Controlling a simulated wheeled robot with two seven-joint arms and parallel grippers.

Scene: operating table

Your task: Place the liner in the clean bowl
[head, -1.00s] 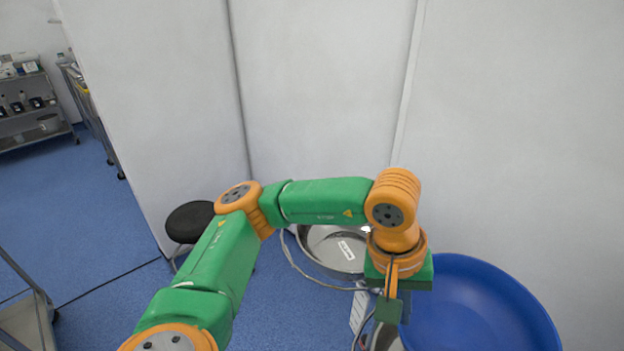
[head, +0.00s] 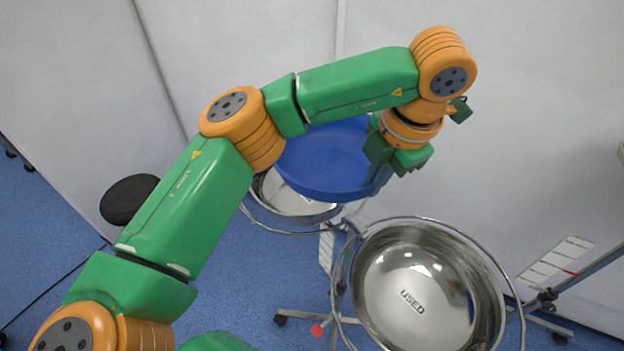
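The liner (head: 325,160) is a round blue basin, roughly level, over the back part of a steel bowl on a stand. My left gripper (head: 378,172) is at the liner's right rim and looks shut on it; the fingertips are partly hidden. The steel bowl (head: 288,197) beneath is mostly covered by the liner, with its near wall and a white label showing. The label is not readable from here, and I cannot tell whether the liner touches this bowl. My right gripper is not in view.
A second steel bowl (head: 420,295), marked USED, stands empty in a wire ring stand at the front right. A black stool (head: 128,200) is at the left. White wall panels stand close behind. A metal stand leg (head: 590,265) is at the far right.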

